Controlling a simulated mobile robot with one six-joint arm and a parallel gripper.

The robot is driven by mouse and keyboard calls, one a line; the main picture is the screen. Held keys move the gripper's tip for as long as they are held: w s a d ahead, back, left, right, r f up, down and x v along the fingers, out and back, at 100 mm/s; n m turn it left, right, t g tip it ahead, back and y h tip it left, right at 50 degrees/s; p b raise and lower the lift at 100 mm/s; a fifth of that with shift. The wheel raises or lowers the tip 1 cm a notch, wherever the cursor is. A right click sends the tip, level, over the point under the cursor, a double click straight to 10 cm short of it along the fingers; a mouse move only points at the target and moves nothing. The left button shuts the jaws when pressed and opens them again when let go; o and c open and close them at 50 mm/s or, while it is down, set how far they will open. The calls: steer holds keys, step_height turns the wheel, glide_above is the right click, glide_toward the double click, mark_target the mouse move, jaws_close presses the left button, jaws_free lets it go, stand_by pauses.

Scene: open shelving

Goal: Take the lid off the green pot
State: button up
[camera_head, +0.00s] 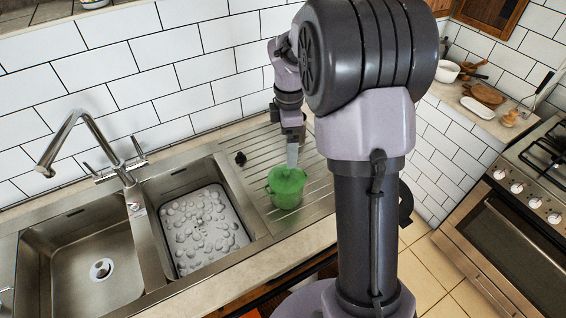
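The green pot (284,198) stands on the ribbed drainboard to the right of the sinks. Its top looks green and closed, and I take this to be the lid (284,177), though the edge between lid and pot is hard to make out. My gripper (292,164) points down from above, its pale tip at the top of the pot. I cannot tell whether it touches the lid or is closed on its knob. The knob is hidden or too small to see.
A small black object (240,158) lies on the drainboard left of the pot. A basin with bubbly contents (202,228), an empty sink (80,262) and a tap (78,135) are further left. My arm blocks the view right of the pot. A stove (530,200) stands far right.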

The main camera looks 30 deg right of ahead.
mark_target(287, 171)
step_height(287, 171, down, 9)
steer(key=shift+r+b, duration=0.2)
steer(key=shift+b, duration=1)
steer(key=f, duration=0.1)
steer(key=f+b, duration=0.1)
steer(key=f, duration=0.1)
steer(key=w+f+b, duration=0.1)
steer(key=f, duration=0.1)
steer(key=shift+s+r, duration=0.1)
steer(key=shift+r, duration=0.1)
steer(key=shift+c, duration=0.9)
steer(key=shift+s, duration=0.1)
steer(key=c, duration=1.3)
